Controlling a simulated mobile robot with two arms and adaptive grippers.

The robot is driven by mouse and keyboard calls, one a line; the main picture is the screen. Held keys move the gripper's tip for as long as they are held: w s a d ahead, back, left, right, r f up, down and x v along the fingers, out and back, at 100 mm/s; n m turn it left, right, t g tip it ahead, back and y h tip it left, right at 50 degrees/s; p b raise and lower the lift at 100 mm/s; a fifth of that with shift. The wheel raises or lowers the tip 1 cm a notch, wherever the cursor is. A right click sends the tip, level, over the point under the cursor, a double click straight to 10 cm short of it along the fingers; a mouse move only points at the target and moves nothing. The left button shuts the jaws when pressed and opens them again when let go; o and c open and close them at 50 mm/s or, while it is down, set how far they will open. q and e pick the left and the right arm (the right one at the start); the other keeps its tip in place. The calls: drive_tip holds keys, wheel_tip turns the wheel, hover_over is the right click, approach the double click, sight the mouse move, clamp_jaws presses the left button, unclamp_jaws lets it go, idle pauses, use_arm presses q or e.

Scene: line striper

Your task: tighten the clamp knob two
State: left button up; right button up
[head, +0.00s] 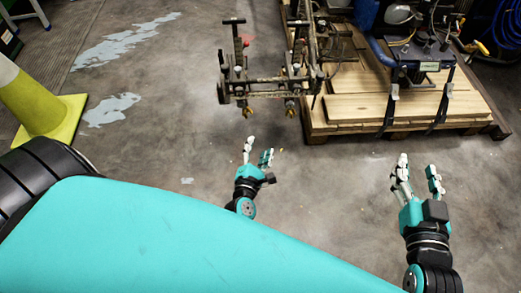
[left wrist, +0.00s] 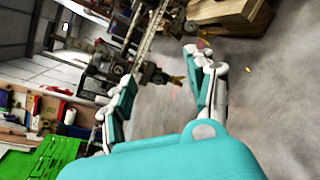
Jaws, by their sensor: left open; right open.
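The line striper (head: 265,88), a dark metal frame with bars and clamps, stands at the top middle of the head view. I cannot tell which is clamp knob two. My left gripper (head: 258,150) is open and empty, just short of the striper and apart from the knobs. My right gripper (head: 418,172) is open and empty over bare floor.
A wooden pallet with boards (head: 400,105) and strapped equipment lies at the upper right, close to the striper. A yellow-green cone (head: 38,105) stands at the left. A green surface with tools (left wrist: 45,158) shows in the left wrist view. The floor around both hands is clear.

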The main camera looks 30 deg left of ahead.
use_arm(q)
drive_tip(key=s+d+f+m+g+h+p, duration=0.4)
drive_tip(key=s+m+p, duration=0.4)
drive_tip(key=m, duration=0.5)
drive_tip(key=shift+d+f+m+h+p, duration=0.35)
drive_tip(key=shift+d+f+p, duration=0.25)
drive_tip(key=shift+p, duration=0.2)
